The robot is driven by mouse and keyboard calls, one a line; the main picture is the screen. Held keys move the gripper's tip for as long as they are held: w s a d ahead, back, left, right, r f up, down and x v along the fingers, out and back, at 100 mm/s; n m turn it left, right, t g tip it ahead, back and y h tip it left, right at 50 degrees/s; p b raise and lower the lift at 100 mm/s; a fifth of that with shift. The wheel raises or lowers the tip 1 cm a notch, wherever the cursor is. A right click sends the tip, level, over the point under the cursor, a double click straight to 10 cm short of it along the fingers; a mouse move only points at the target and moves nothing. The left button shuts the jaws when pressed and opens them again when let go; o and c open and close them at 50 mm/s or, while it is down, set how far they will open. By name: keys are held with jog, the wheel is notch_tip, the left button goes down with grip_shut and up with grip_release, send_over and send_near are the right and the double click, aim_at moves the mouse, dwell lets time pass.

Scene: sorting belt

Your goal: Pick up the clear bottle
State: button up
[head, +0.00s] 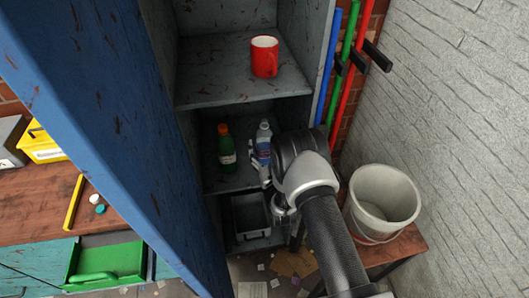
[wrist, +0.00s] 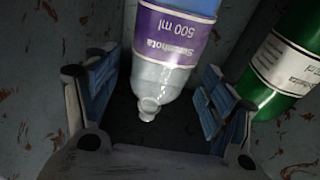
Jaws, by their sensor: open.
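The clear bottle (head: 264,140) stands upright on the middle shelf of the open cabinet. In the wrist view the clear bottle (wrist: 160,75) appears upside down, with a purple and white label reading 500 ml and its neck toward the bottom. My gripper (wrist: 157,78) is open, with a blue-grey finger on each side of the bottle in the picture and gaps showing on both sides. No contact shows, and I cannot tell how deep the fingers reach. In the head view my arm hides part of the gripper and the bottle's lower right.
A green bottle (head: 227,148) with an orange cap stands close to the left of the clear bottle. A red mug (head: 264,57) is on the shelf above, and a grey bin (head: 250,219) is below. The blue cabinet door (head: 110,110) hangs open at left; a bucket (head: 384,198) stands right.

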jog(key=x, duration=0.3)
jog(key=shift+w+f+b, duration=0.1)
jog(key=shift+b, duration=0.25)
jog(key=shift+c, duration=0.2)
jog(key=c, duration=1.7)
